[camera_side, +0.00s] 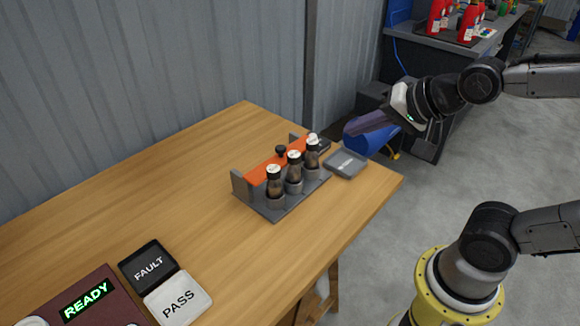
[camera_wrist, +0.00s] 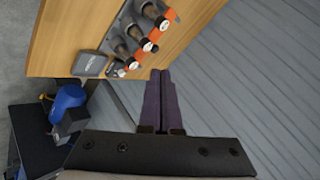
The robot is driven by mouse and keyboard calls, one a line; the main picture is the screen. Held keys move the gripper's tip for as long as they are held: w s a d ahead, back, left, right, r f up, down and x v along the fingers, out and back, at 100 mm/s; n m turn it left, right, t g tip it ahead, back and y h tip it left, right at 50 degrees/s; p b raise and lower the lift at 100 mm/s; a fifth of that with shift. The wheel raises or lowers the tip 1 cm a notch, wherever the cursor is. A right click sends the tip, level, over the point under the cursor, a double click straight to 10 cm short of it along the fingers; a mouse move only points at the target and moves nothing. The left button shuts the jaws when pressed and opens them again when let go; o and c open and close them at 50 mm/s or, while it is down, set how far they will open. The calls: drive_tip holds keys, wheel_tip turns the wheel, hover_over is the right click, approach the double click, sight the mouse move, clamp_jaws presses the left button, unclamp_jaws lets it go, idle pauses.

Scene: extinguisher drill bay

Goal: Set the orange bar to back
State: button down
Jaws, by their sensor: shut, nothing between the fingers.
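A black knob (camera_side: 281,151) stands up at the bar. The bar also shows in the wrist view (camera_wrist: 166,19), partly hidden by the bottles. My gripper (camera_side: 350,128) has purple fingers pressed together, with nothing between them. It hangs in the air right of the rack, apart from the bar. In the wrist view its fingertips (camera_wrist: 160,73) point toward the rack's end.
A small grey pad (camera_side: 345,164) lies right of the rack, near the table edge. A blue object (camera_side: 370,138) is beyond it. A READY box (camera_side: 86,299), a black FAULT tile (camera_side: 148,266) and a white PASS tile (camera_side: 178,299) are at front left. A corrugated wall borders the back.

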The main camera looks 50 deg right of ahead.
sight(283, 154)
drive_tip(key=w+f+m, duration=0.2)
drive_tip(key=f+m, duration=0.1)
drive_tip(key=f, duration=0.3)
drive_tip(key=w+f+m, duration=0.3)
drive_tip(key=f+m, duration=0.1)
drive_tip(key=f, duration=0.2)
drive_tip(key=shift+w+d+f, duration=0.15)
drive_tip(key=shift+w+f, duration=0.15)
drive_tip(key=shift+w, duration=0.05)
drive_tip(key=w+r+x, duration=0.1)
drive_tip(key=x, duration=1.2)
drive_tip(key=shift+w+d+r, duration=0.2)
drive_tip(key=shift+w+r, duration=0.1)
drive_tip(key=shift+r, duration=0.05)
